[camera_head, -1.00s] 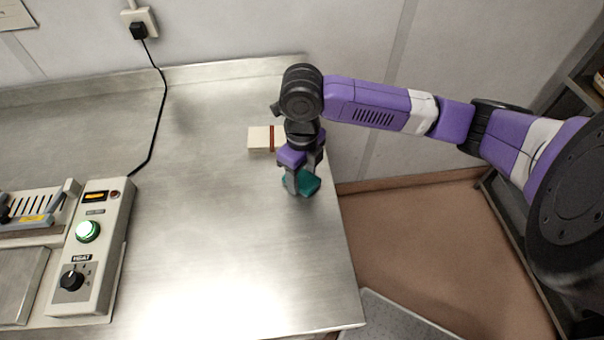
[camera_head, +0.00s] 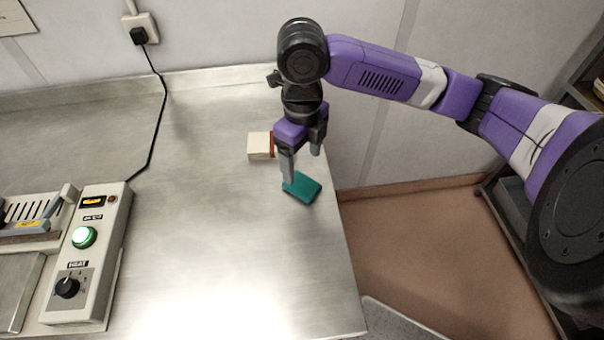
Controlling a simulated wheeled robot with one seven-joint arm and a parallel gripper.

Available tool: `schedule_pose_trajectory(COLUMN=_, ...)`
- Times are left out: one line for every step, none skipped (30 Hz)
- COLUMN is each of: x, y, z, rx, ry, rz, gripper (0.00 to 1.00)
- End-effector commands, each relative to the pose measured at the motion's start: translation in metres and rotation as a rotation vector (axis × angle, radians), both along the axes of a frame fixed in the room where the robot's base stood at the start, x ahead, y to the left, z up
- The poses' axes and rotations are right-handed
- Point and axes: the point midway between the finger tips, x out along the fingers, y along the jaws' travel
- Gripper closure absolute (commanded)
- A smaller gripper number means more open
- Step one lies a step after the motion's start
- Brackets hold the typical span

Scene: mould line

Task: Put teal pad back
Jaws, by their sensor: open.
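The teal pad (camera_head: 303,188) is a small flat block lying tilted in the picture on the metal bench, near its right edge. My gripper (camera_head: 302,168) is above it, pointing down, with its fingers apart and nothing between them. The left fingertip overlaps the pad's upper left corner in the picture; I cannot tell whether they touch. The right fingertip is higher, clear of the pad.
A cream block with a red-brown stripe (camera_head: 260,146) lies on the bench (camera_head: 215,230) just behind and left of my gripper. A machine with a control box (camera_head: 85,260), green lamp and dial stands at the left. The bench middle is clear.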

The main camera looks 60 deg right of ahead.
Motion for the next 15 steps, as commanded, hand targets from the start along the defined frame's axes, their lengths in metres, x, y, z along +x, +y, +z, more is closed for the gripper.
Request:
schedule_pose_trajectory(x=0.001, y=0.0, z=0.008, rx=-0.002, ry=-0.003, rz=0.003, gripper=0.25)
schedule_pose_trajectory(x=0.001, y=0.0, z=0.013, rx=-0.002, ry=-0.003, rz=0.003, gripper=0.25)
schedule_pose_trajectory(x=0.001, y=0.0, z=0.019, rx=-0.002, ry=-0.002, rz=0.003, gripper=0.25)
schedule_pose_trajectory(x=0.001, y=0.0, z=0.023, rx=-0.001, ry=-0.002, rz=0.002, gripper=0.25)
schedule_pose_trajectory(x=0.001, y=0.0, z=0.027, rx=0.0, ry=-0.002, rz=0.001, gripper=0.25)
schedule_pose_trajectory(x=0.001, y=0.0, z=0.03, rx=-0.001, ry=-0.001, rz=0.001, gripper=0.25)
schedule_pose_trajectory(x=0.0, y=0.0, z=0.033, rx=-0.001, ry=-0.001, rz=0.001, gripper=0.25)
schedule_pose_trajectory(x=0.0, y=0.0, z=0.035, rx=-0.001, ry=-0.001, rz=0.001, gripper=0.25)
schedule_pose_trajectory(x=0.0, y=0.0, z=0.037, rx=-0.001, ry=0.0, rz=0.001, gripper=0.25)
schedule_pose_trajectory(x=0.0, y=0.0, z=0.039, rx=-0.001, ry=0.0, rz=0.001, gripper=0.25)
schedule_pose_trajectory(x=0.0, y=0.0, z=0.039, rx=0.0, ry=0.0, rz=0.001, gripper=0.25)
schedule_pose_trajectory(x=0.0, y=0.0, z=0.04, rx=0.0, ry=0.0, rz=0.001, gripper=0.25)
schedule_pose_trajectory(x=0.001, y=0.001, z=0.04, rx=0.003, ry=-0.002, rz=0.0, gripper=0.25)
schedule_pose_trajectory(x=0.002, y=0.003, z=0.04, rx=0.007, ry=-0.008, rz=-0.001, gripper=0.25)
schedule_pose_trajectory(x=0.007, y=0.009, z=0.04, rx=0.02, ry=-0.023, rz=-0.007, gripper=0.25)
